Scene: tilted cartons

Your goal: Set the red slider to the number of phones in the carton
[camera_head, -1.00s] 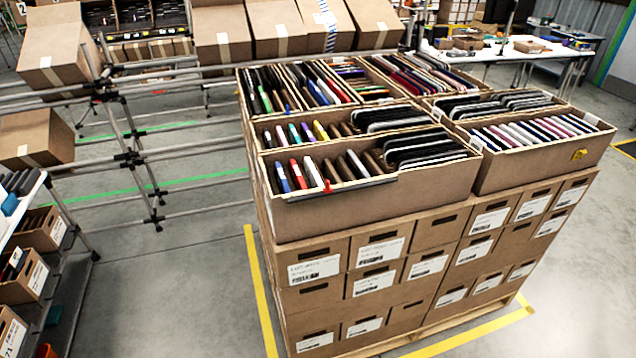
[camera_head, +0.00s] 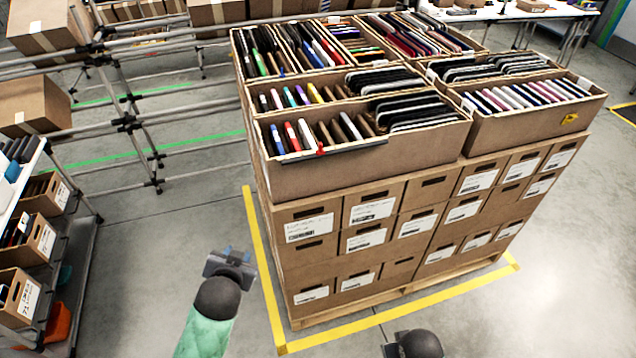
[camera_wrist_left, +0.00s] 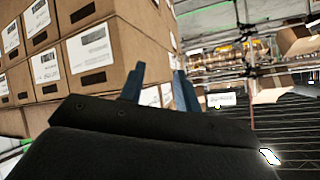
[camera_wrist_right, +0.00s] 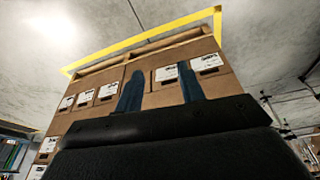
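The red slider (camera_head: 320,151) is a small red piece on a dark rail (camera_head: 350,148) along the top front edge of the front carton (camera_head: 380,168). It sits left of the rail's middle. Any marks on the rail are too small to read. Phones (camera_head: 305,132) and dark flat devices (camera_head: 420,112) stand tilted in rows in that carton. My left gripper (camera_head: 230,257) is low in front of the stack's left side, apart from it; its blue fingers (camera_wrist_left: 160,88) are apart and empty. My right gripper (camera_head: 392,350) shows at the bottom edge; its fingers (camera_wrist_right: 161,88) are apart and empty.
More filled cartons (camera_head: 530,125) stand beside and behind, on labelled closed boxes (camera_head: 310,228) on a pallet (camera_head: 390,300). Yellow tape (camera_head: 264,270) borders the pallet on the floor. A shelf rack (camera_head: 70,265) stands at the left. Floor between rack and stack is clear.

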